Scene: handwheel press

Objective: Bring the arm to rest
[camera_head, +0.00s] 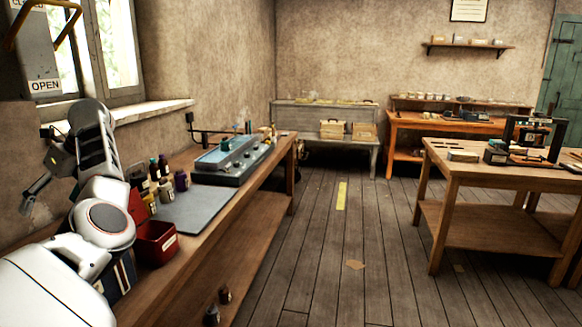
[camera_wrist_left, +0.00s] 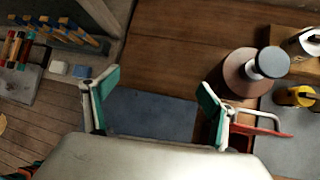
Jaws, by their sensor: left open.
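My left arm comes in from the left in the head view, raised over the near end of the long wooden bench (camera_head: 262,178). My left gripper (camera_head: 36,188) shows small and dark at the left, near the wall below the window. In the left wrist view, the two teal-padded fingers of my left gripper (camera_wrist_left: 158,98) are wide apart with nothing between them. Beyond them lie brown boards and a dark blue-grey flat patch (camera_wrist_left: 152,114). My right gripper is in neither view.
The bench holds a red bin (camera_head: 156,243), several bottles (camera_head: 180,180), a grey mat (camera_head: 197,208) and a blue-topped machine (camera_head: 232,157). A grey panel marked OPEN (camera_head: 40,50) with a yellow lever hangs upper left. A worktable (camera_head: 480,170) stands right. The middle floor is mostly clear.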

